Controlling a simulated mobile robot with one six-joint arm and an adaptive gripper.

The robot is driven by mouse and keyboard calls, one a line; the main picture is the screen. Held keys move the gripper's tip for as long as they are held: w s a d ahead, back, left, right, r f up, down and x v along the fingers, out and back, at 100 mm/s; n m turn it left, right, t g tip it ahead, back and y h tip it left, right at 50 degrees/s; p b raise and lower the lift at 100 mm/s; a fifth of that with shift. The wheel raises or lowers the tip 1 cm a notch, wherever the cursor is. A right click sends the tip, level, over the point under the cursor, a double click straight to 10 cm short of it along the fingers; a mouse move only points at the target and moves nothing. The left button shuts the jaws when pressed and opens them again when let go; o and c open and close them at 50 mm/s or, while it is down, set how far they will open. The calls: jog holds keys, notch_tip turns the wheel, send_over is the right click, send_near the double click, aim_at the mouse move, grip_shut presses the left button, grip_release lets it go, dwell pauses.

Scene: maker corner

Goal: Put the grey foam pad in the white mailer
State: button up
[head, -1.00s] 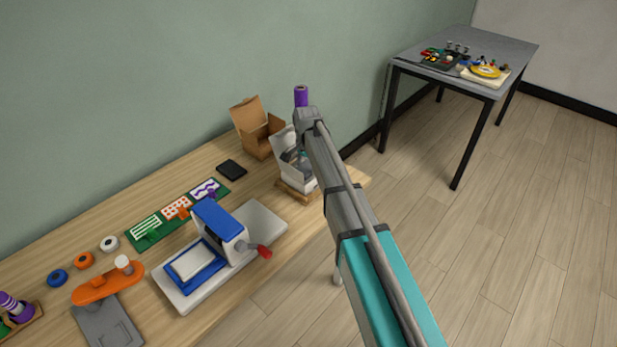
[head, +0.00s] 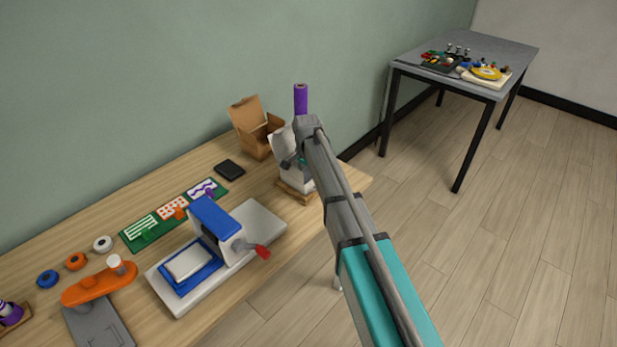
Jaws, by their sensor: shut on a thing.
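The white mailer (head: 297,182) stands open on a small wooden stand near the right end of the workbench. My gripper (head: 291,161) is at the mailer's mouth, partly behind my arm. It is shut on what looks like the grey foam pad, which is mostly hidden by the gripper and the mailer. I cannot tell how deep in the mailer the pad sits.
An open cardboard box (head: 255,135) stands just behind and left of the mailer. A dark flat item (head: 229,170) and a blue press (head: 215,225) lie further left. A purple roll (head: 300,99) shows behind my wrist. A grey table (head: 470,60) stands at the back right.

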aim_at(307, 175)
jog(key=shift+f, duration=0.1)
jog(key=o, duration=0.5)
dwell(0.5)
notch_tip(307, 175, up, 12)
jog(key=p, duration=1.2)
dwell(0.8)
jog(key=s+d+n, duration=0.2)
jog(key=s+d, duration=0.5)
jog(key=s, duration=0.1)
jog(key=s+d+n, duration=0.3)
jog(key=s+d, duration=0.5)
jog(key=s, duration=0.1)
jog(key=s+d+n, duration=0.2)
jog(key=s+d, duration=0.6)
jog(key=shift+s+d+n, duration=0.25)
jog(key=shift+s+n, duration=0.05)
jog(key=shift+s, duration=0.1)
